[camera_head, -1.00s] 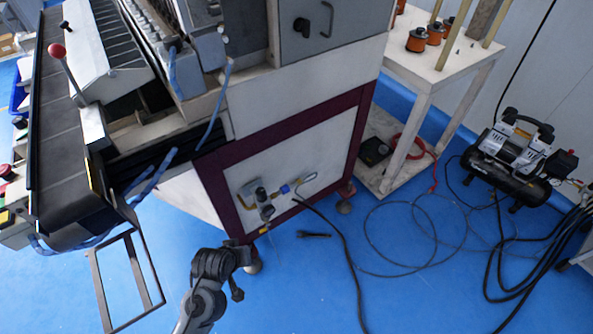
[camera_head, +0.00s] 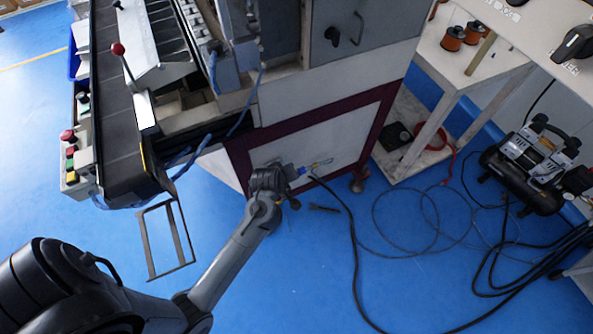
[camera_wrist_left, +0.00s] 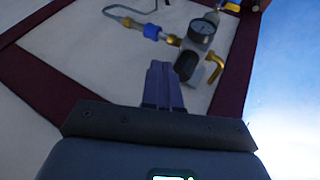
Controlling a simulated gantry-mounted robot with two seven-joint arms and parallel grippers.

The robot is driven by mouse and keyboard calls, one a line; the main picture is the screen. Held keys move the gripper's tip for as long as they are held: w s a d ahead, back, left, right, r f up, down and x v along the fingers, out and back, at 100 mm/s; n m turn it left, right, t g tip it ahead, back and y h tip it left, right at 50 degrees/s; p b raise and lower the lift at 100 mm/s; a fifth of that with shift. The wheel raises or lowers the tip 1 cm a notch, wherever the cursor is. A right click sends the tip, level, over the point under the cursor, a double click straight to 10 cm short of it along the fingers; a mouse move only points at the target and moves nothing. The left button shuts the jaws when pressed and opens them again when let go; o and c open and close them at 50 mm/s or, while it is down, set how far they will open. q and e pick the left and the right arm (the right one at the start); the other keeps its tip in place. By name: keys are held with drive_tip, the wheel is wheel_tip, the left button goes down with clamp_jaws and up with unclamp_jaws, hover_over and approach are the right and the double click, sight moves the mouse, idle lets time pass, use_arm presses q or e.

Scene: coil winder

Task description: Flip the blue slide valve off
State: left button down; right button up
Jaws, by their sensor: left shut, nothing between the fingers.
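The blue slide valve (camera_head: 301,171) sits on a pipe on the white lower panel of the machine. It also shows in the left wrist view (camera_wrist_left: 152,31), between a metal pipe and a brass fitting. My left gripper (camera_wrist_left: 161,68) is shut and empty. In the wrist view its fingertips show just below the valve, with a visible gap; I cannot tell the depth between them. In the head view my left wrist (camera_head: 268,180) is just left of the valve and hides part of the fittings. My right gripper is out of view.
Beside the valve are a pressure gauge (camera_wrist_left: 203,28), a black knob (camera_wrist_left: 187,65) and a brass elbow (camera_wrist_left: 215,70). A black hose (camera_head: 352,235) runs from the panel to the floor. A metal frame (camera_head: 166,240) hangs left of my arm. A compressor (camera_head: 530,170) stands at right.

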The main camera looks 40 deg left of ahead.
sight(302, 171)
use_arm(q)
drive_tip(key=b+x, duration=0.5)
drive_tip(key=x, duration=0.5)
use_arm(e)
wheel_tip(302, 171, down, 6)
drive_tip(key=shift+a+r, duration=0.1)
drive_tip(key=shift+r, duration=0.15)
